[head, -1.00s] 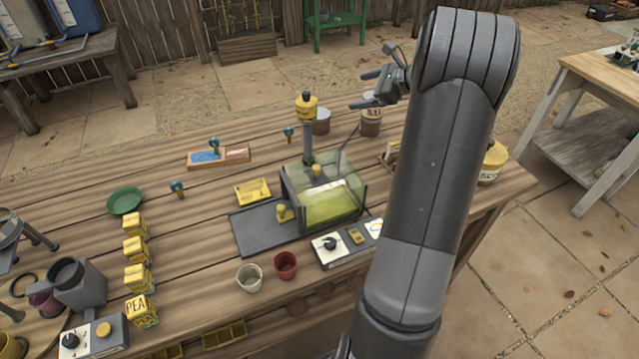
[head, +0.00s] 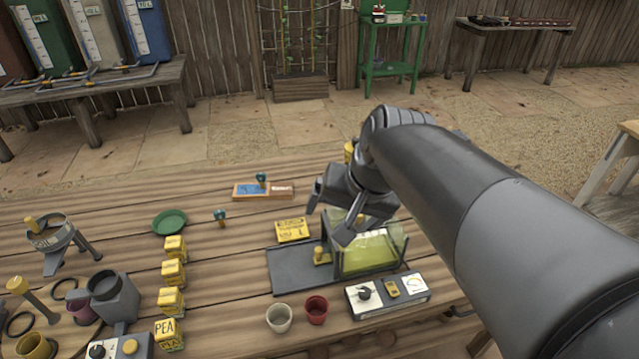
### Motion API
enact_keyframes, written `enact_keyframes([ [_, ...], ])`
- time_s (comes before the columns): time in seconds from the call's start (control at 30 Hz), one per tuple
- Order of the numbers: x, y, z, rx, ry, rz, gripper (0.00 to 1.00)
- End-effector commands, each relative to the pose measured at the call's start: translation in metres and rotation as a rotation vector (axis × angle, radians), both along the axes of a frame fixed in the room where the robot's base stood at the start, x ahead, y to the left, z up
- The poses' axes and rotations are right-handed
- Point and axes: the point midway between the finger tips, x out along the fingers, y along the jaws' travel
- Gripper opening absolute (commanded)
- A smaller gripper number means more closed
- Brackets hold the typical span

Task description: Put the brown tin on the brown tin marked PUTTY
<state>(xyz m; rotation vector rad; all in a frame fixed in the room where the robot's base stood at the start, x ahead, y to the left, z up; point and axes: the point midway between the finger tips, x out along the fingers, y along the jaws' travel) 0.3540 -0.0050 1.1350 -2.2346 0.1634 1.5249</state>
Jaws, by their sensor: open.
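My gripper (head: 331,216) hangs at the end of my arm, above the left part of a clear green-tinted box on the wooden bench. Its two fingers are spread apart and nothing shows between them. I make out neither brown tin nor a PUTTY label in the head view now. My arm covers the back right part of the bench, where tins showed earlier.
The clear box (head: 385,248) has a grey tray beside it. Yellow packets (head: 172,271) stand left. Bare planks lie between.

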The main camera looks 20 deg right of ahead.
Motion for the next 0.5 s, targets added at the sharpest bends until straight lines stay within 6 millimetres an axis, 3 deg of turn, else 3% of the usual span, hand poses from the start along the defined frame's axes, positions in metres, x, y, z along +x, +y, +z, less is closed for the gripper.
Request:
enact_keyframes([
  [0.1, -0.032, 0.006, -0.005, -0.135, -0.054, 0.148, 0.89],
  [0.2, -0.049, 0.006, -0.009, -0.222, -0.087, 0.238, 0.89],
  [0.5, -0.065, 0.005, -0.014, -0.314, -0.117, 0.328, 0.89],
])
